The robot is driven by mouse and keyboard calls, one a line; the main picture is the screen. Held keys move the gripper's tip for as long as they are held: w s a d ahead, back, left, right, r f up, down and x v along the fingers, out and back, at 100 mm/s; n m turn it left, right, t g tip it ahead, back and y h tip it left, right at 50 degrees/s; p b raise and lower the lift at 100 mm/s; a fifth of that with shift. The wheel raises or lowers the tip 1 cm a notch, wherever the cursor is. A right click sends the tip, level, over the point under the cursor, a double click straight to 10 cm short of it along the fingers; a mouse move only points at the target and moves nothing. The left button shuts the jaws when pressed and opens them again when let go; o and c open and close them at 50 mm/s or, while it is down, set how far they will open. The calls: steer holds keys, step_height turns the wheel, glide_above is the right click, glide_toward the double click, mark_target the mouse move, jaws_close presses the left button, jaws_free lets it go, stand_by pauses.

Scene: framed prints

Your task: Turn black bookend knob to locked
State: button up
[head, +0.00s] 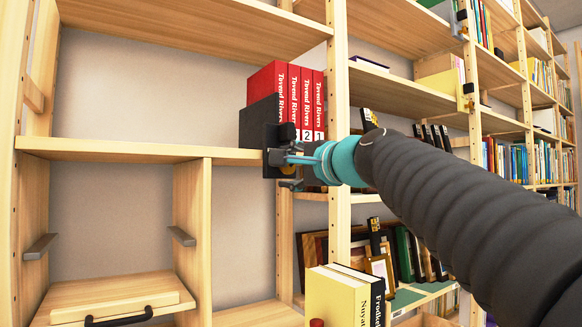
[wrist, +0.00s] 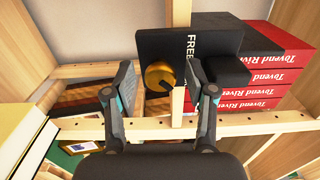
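The black bookend (head: 258,122) stands on a wooden shelf against the left side of red books (head: 285,95). In the wrist view the bookend (wrist: 188,50) carries white lettering, of which "FREE" is readable. My gripper (wrist: 161,80) is open, with one finger on each side of the knob and a visible gap on both sides. In the head view my gripper (head: 290,158) is in front of the bookend's lower part at the shelf edge.
A wooden shelf edge (wrist: 80,130) runs across the wrist view beneath my fingers. A wooden upright (head: 340,90) stands right of the red books. Yellow and black books (head: 340,295) stand below. The shelf left of the bookend (head: 130,150) is empty.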

steer(key=v, duration=1.2)
stand_by(0.6)
steer(key=s+d+f+n+g+h, duration=0.1)
steer(key=d+f+n+g+h, duration=0.15)
steer(key=f, duration=1.05)
steer(key=s+d+f+n+g+h, duration=0.1)
steer(key=d+f+n+g+h, duration=0.2)
steer(key=f, duration=1)
steer(key=s+d+f+n+g+h, duration=0.2)
steer(key=s+f+n, duration=0.1)
steer(key=s+f, duration=0.5)
steer(key=s+d+f+n+g+h, duration=0.2)
steer(key=s+f, duration=0.6)
steer(key=f, duration=0.6)
steer(key=shift+d+f+n, duration=0.25)
steer(key=shift+d+n, duration=0.05)
steer(key=shift+n, duration=0.15)
steer(key=shift+h, duration=0.25)
